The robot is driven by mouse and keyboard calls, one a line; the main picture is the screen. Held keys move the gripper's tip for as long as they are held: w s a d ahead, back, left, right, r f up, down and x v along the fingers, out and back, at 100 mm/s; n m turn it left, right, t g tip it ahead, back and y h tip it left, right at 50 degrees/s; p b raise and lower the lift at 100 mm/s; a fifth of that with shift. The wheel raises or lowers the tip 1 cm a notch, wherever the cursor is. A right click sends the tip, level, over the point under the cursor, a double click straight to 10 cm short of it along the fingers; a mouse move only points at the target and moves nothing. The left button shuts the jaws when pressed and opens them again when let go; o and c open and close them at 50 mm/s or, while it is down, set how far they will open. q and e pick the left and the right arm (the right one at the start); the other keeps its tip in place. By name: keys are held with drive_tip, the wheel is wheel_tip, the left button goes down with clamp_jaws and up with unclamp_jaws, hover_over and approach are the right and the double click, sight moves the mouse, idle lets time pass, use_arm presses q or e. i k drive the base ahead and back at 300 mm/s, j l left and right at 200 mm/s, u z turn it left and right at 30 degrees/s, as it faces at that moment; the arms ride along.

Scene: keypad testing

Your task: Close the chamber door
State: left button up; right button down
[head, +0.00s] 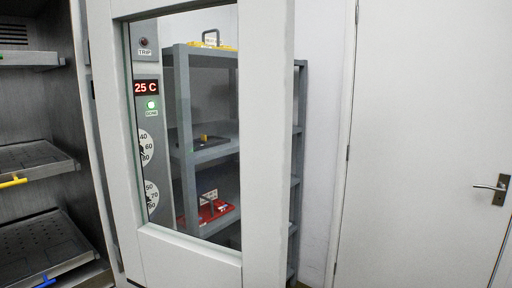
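The chamber door (265,150) is a white frame with a large window, and it stands open in the middle of the head view. The open chamber (85,170) is at the left, with its metal interior showing. Through the door's window I see a control panel (147,120) with a red "25 C" display, a lit green lamp labelled DONE, a TRIP lamp and two dials. The door's lower edge is cut off by the picture. Neither of my grippers shows in this view.
The chamber holds metal shelves (35,157), one with a yellow handle and one with a blue handle. A grey rack (185,130) with several items stands behind the door. A closed white room door (425,130) with a lever handle (490,187) is at the right.

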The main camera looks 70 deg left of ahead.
sight(154, 255)
drive_tip(key=i+u, duration=0.3)
drive_tip(key=i, duration=0.2)
drive_tip(key=i+l+u, duration=0.3)
drive_tip(key=i, duration=0.15)
drive_tip(key=i+j+u, duration=0.1)
drive_tip(key=u, duration=0.4)
drive_tip(key=i+u, duration=0.2)
drive_tip(key=u, duration=0.25)
drive_tip(key=i+l+u, duration=0.1)
drive_tip(key=u, duration=0.4)
drive_tip(key=i+l+u, duration=0.15)
drive_tip(key=u, duration=0.35)
drive_tip(key=i+u, duration=0.2)
drive_tip(key=u, duration=0.3)
drive_tip(key=i+l+u, duration=0.1)
drive_tip(key=u, duration=0.35)
drive_tip(key=i+l+u, duration=0.15)
drive_tip(key=u, duration=0.35)
drive_tip(key=i+l+u, duration=0.2)
drive_tip(key=u, duration=0.3)
drive_tip(key=i+l+u, duration=0.25)
drive_tip(key=l+u, duration=0.25)
drive_tip(key=i+j, duration=0.05)
